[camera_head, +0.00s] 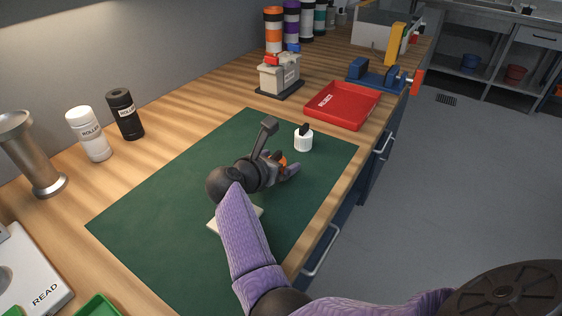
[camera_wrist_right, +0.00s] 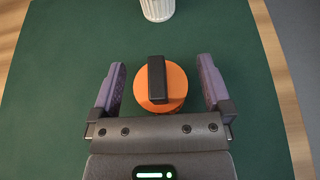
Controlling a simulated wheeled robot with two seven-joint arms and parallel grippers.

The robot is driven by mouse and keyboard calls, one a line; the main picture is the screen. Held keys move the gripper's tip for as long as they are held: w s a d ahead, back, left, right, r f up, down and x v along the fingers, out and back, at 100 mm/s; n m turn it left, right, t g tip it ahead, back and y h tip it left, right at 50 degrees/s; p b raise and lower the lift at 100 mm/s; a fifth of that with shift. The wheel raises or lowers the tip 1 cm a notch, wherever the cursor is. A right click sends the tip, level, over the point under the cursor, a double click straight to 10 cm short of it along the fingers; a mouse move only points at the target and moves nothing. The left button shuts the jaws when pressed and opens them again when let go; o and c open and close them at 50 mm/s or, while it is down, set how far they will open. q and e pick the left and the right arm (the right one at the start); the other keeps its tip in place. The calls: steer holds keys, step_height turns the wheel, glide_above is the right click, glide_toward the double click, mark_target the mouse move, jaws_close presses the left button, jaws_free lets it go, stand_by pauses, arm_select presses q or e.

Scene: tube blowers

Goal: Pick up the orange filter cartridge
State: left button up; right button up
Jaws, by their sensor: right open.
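The orange filter cartridge (camera_wrist_right: 175,84) has a round orange body with a black bar handle across its top. It stands on the green mat (camera_wrist_right: 55,80). My right gripper (camera_wrist_right: 162,80) is open, with one purple finger on each side of the cartridge and a visible gap on both sides. In the head view the cartridge (camera_head: 282,161) is mostly hidden behind my right gripper (camera_head: 286,167). My left gripper is not in view.
A white cartridge with a black handle (camera_head: 303,140) stands just beyond on the mat. A pale flat block (camera_head: 213,226) lies under my right forearm. A red tray (camera_head: 365,116) and a grey device (camera_head: 281,77) stand farther back.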

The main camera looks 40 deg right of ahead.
steer(key=shift+s+a+r, duration=0.15)
steer(key=shift+a+r, duration=0.1)
steer(key=shift+a, duration=0.1)
steer(key=shift+c, duration=0.4)
steer(key=shift+d+f, duration=0.1)
steer(key=c, duration=1.3)
steer(key=shift+o, duration=0.2)
